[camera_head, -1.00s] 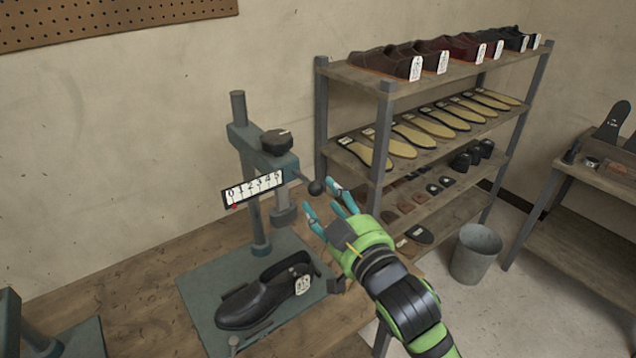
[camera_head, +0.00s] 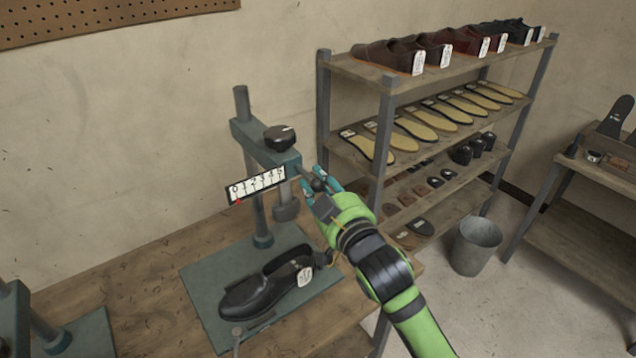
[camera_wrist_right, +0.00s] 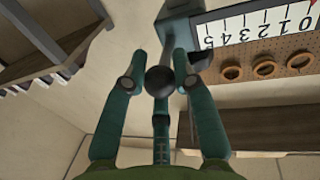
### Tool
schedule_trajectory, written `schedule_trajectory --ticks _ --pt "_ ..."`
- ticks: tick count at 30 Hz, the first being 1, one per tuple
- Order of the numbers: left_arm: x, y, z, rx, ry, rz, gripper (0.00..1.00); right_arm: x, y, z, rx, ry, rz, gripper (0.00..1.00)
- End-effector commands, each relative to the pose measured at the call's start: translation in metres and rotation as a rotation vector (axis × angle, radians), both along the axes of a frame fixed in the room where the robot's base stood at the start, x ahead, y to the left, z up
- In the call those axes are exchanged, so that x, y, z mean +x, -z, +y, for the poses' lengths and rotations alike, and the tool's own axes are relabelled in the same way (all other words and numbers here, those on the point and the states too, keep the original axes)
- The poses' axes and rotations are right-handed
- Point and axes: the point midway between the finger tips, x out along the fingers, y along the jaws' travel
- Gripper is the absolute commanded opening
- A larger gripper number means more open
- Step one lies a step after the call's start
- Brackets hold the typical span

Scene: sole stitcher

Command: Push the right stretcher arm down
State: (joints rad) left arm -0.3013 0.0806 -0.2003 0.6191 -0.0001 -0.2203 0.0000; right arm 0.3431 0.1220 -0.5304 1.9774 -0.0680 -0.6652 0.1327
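The right stretcher (camera_head: 262,148) is a green-grey metal stand on the workbench, with a black knob on top and a scale plate (camera_head: 256,185) numbered 0 to 5. Its arm ends in a dark ball (camera_head: 319,184), raised at head height of the stand. My right gripper (camera_head: 322,187) is at this ball, fingers open on either side of it. The wrist view shows the ball (camera_wrist_right: 159,80) between the fingers; whether they touch it is unclear. A black shoe (camera_head: 265,286) with a tag sits on the stretcher's base. My left gripper is not in view.
Part of another stretcher (camera_head: 14,315) shows at the lower left. A shelf rack (camera_head: 385,150) with shoes, insoles and heels stands close behind my right gripper. A grey bin (camera_head: 474,246) stands on the floor at the right, beside another bench (camera_head: 590,200).

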Motion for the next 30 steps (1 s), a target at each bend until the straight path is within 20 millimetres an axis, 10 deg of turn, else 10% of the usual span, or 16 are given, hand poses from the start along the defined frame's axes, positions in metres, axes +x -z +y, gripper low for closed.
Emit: schedule_trajectory --ticks 8,30 --pt "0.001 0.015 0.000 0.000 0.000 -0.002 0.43 0.000 0.024 0.001 0.001 -0.002 0.003 0.00" --pt "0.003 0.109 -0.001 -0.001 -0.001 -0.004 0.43 -0.001 0.197 0.001 -0.002 0.000 0.009 0.00"
